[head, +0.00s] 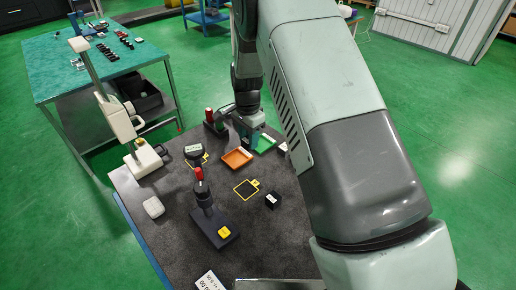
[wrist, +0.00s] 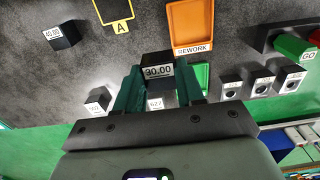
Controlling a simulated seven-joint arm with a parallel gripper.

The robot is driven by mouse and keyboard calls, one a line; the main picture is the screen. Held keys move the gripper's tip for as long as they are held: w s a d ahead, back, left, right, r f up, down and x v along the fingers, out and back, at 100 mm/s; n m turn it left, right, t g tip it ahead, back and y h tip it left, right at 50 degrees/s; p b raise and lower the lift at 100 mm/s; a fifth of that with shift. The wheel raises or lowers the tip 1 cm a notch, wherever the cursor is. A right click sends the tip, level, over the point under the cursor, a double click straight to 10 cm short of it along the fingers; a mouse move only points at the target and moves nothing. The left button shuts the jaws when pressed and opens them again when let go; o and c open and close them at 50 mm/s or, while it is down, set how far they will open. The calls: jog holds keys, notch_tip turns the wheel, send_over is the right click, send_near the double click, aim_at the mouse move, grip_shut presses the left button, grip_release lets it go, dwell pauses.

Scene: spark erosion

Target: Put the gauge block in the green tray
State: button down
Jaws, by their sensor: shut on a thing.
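My gripper (wrist: 160,82) is shut on a dark gauge block (wrist: 157,68) with a white label reading 30.00, held between its two green fingers. In the head view my gripper (head: 250,135) is at the back of the dark table, beside the green tray (head: 265,144). The held block cannot be made out in the head view.
An orange tray marked REWORK (wrist: 190,22) lies left of the green tray in the head view (head: 237,158). A yellow-framed pad (head: 246,188) lies in front. A red-topped stand (head: 212,215) and a white measuring stand (head: 140,155) rise on the left. Several small labelled blocks stand at right in the wrist view.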

send_near(260, 145)
notch_tip(260, 145, down, 6)
jog(key=shift+w+r, duration=0.1)
jog(key=shift+r, duration=0.05)
dwell(0.5)
jog(key=c, duration=0.7)
grip_release()
jog(key=shift+f, duration=0.2)
